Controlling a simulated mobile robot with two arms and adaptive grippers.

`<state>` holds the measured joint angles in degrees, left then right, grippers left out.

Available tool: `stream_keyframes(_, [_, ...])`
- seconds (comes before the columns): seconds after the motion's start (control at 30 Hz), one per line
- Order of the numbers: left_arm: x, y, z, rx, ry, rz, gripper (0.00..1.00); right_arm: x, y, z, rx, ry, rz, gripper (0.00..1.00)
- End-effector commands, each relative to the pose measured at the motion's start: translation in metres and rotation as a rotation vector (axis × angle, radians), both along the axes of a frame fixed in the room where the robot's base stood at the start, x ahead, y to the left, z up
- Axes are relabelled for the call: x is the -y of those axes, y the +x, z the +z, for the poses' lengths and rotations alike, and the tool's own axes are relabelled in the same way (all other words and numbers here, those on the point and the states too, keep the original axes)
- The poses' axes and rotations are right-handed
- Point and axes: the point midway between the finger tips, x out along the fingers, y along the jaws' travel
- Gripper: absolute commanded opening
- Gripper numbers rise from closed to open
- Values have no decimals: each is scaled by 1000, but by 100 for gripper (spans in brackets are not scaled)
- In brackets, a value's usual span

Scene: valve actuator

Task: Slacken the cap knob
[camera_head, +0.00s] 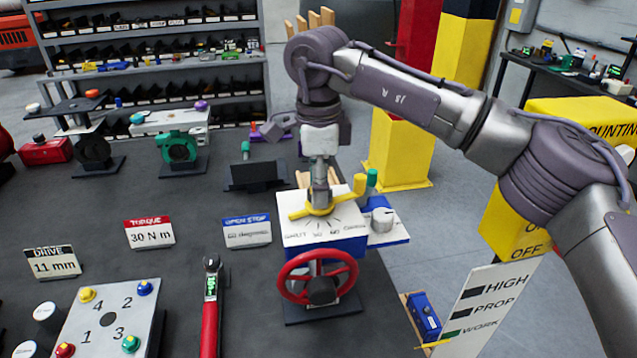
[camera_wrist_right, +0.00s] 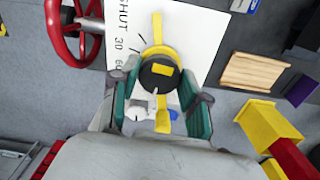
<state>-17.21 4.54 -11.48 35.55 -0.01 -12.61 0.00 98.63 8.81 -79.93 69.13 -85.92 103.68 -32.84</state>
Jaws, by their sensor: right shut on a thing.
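The valve actuator (camera_head: 325,258) is a white-topped box with a blue lower edge and a printed SHUT/degree scale. A yellow pointer (camera_head: 310,211) lies across its top; it also shows in the wrist view (camera_wrist_right: 157,28). The dark round cap knob (camera_wrist_right: 158,73), with a yellow square on it, sits at the pointer's centre. My right gripper (camera_wrist_right: 157,82) comes down from above, its teal fingers on both sides of the knob, shut on it. In the head view the right gripper (camera_head: 320,185) hides most of the knob. My left gripper is in neither view.
A red handwheel (camera_head: 318,277) is on the actuator's front. A yellow post (camera_head: 398,150) stands behind.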

Motion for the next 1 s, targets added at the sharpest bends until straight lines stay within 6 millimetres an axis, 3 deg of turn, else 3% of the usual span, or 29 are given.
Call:
stream_keyframes(0.47, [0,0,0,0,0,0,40,0,1,2,5,4,14,11])
stream_keyframes(0.5, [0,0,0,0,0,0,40,0,1,2,5,4,14,47])
stream_keyframes(0.63, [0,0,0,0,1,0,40,0,1,2,4,3,14,69])
stream_keyframes(1.0, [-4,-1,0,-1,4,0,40,0,0,4,2,2,14,71])
